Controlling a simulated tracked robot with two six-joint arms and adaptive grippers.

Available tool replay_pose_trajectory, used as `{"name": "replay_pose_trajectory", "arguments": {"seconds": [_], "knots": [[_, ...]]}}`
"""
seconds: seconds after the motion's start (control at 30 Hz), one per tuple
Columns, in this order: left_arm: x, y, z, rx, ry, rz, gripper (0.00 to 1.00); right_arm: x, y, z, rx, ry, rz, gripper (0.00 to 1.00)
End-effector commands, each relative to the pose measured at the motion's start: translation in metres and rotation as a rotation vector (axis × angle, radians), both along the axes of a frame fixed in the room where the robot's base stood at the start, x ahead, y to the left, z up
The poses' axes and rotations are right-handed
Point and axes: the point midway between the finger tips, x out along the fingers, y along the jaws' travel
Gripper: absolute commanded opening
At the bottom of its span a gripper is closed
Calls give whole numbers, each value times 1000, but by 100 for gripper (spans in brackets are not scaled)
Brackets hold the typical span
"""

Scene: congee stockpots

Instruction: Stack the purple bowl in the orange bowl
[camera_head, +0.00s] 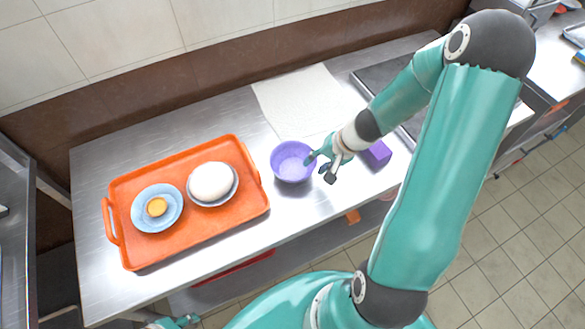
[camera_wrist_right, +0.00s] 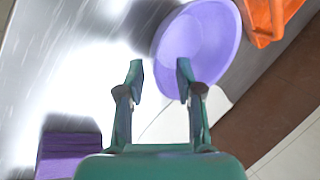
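The purple bowl (camera_head: 292,161) stands upright and empty on the steel table, right of the orange tray. It also shows in the right wrist view (camera_wrist_right: 200,45). My right gripper (camera_head: 321,167) is open at the bowl's right side. In the right wrist view its fingers (camera_wrist_right: 159,72) are apart; one fingertip overlaps the bowl's rim, the other is outside it. I cannot tell whether they touch it. I see no orange bowl. A small teal part at the bottom edge of the head view may be my left gripper (camera_head: 178,321); its fingers are unclear.
The orange tray (camera_head: 232,213) holds a blue dish (camera_head: 140,220) with a round yellow-orange item and a blue dish with a white rounded item (camera_head: 211,182). A purple block (camera_head: 378,153) lies right of my right gripper. A white cloth (camera_head: 300,97) lies behind the bowl.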

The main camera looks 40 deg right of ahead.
Motion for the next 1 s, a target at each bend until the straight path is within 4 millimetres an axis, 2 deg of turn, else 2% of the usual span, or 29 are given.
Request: {"name": "replay_pose_trajectory", "arguments": {"seconds": [0.4,0.7,0.73,0.93,1.0], "knots": [[0,0,-25,0,0,0,40,14,11,-45,1,1,0,36],[0,0,-25,0,0,0,40,17,12,-47,0,0,-1,36],[0,0,-25,0,0,0,40,17,12,-47,0,0,-1,34],[0,0,-25,0,0,0,40,17,12,-47,0,0,-1,1],[0,0,-25,0,0,0,40,17,12,-47,0,0,-1,0]]}}
